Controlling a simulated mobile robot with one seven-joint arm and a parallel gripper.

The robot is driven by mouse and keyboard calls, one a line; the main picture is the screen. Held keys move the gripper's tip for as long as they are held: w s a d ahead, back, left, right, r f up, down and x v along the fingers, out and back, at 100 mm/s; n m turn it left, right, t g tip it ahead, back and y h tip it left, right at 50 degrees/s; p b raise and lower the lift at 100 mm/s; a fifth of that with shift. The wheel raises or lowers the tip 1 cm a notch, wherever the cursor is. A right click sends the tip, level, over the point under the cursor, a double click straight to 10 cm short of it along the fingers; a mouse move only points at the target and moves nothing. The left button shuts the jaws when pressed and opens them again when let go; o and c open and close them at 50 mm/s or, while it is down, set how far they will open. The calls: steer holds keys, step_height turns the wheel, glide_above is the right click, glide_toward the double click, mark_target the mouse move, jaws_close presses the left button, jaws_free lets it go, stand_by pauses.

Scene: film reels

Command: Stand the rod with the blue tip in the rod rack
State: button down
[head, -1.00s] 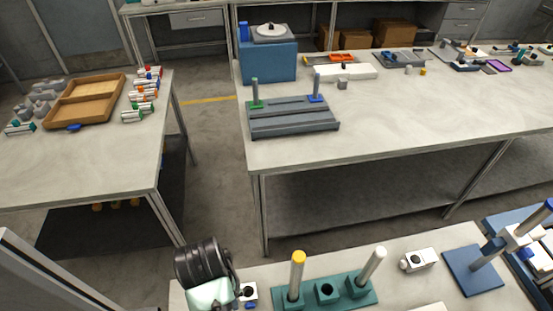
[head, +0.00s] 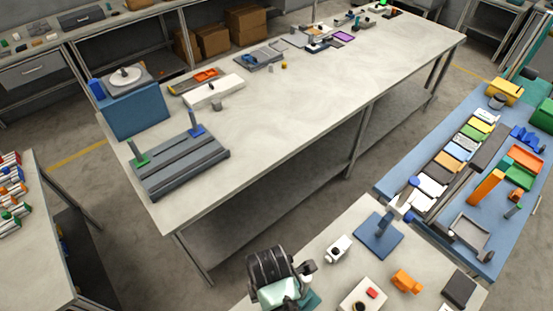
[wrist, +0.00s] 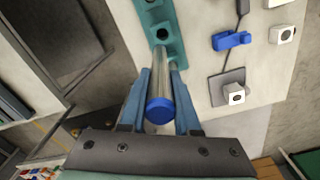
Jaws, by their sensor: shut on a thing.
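In the wrist view, my gripper (wrist: 160,80) is shut on the rod with the blue tip (wrist: 160,109). The blue end faces the camera, and the metal shaft runs away between the two blue-grey fingers. The teal rod rack (wrist: 174,46) lies beyond the rod, with dark socket holes showing. The rod's far end overlaps the rack in the picture; I cannot tell whether it touches or enters a socket. In the head view, my dark wrist hides the fingers and rod, and only a teal corner of the rack (head: 311,300) shows.
A blue plate with an upright post (head: 378,238), a white block (head: 339,249) and an orange part (head: 406,281) stand on the near table. In the wrist view, a blue clamp-like part (wrist: 232,41) and a white block on a grey plate (wrist: 234,94) lie right of the rack.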

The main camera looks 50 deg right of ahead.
step_height(320, 180, down, 9)
steer(key=s+d+n+b, duration=0.1)
steer(key=b, duration=0.3)
steer(key=shift+s+b, duration=0.2)
steer(key=shift+b, duration=0.15)
steer(key=shift+d, duration=0.1)
stand_by(0.5)
steer(key=shift+f+b, duration=1.5)
steer(key=shift+f, duration=0.6)
steer(key=c, duration=0.6)
jaws_free()
steer(key=shift+o, duration=0.2)
steer(key=shift+r, duration=0.1)
step_height(320, 180, up, 13)
steer(key=b, duration=0.1)
